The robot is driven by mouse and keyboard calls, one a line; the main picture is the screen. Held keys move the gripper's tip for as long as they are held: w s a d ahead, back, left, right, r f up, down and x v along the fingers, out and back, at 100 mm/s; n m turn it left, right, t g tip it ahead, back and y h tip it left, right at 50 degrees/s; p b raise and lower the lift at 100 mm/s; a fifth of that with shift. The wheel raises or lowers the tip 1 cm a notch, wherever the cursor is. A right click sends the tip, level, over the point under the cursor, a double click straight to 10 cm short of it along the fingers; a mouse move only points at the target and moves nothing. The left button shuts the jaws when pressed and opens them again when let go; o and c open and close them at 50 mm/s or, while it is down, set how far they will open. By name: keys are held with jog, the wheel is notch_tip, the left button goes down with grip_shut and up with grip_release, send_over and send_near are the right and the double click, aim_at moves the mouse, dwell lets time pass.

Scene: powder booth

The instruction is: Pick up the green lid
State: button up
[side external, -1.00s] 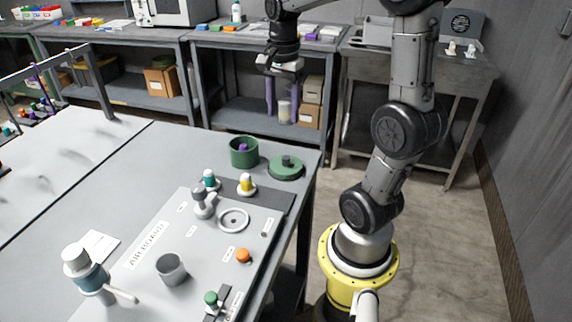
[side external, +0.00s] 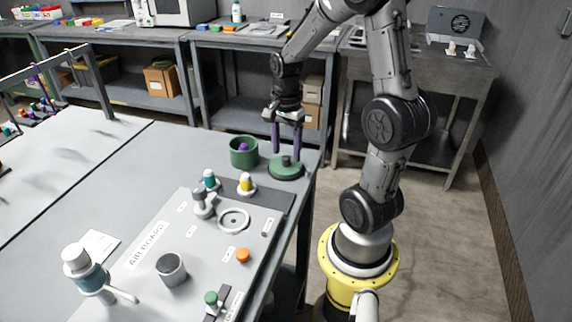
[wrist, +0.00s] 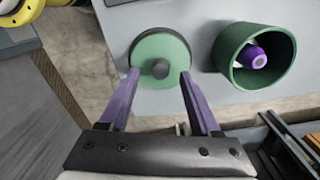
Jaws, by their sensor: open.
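The green lid (side external: 286,170) is a round disc with a dark knob on top. It lies flat on the grey table near its far right corner. In the wrist view the lid (wrist: 150,50) shows just beyond my fingertips, with its knob roughly between their lines. My gripper (side external: 287,149) points down above the lid, its two purple fingers apart and empty. The fingers also show in the wrist view (wrist: 159,74). In the side view the fingertips are near knob height; I cannot tell whether they touch the lid.
A green open pot (side external: 243,153) with a purple piece inside stands left of the lid. A grey board (side external: 205,262) with several coloured knobs and a grey cup (side external: 171,269) lies nearer. The table edge is close to the lid's right.

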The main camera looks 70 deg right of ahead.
jog(key=shift+f, duration=1.15)
grip_shut()
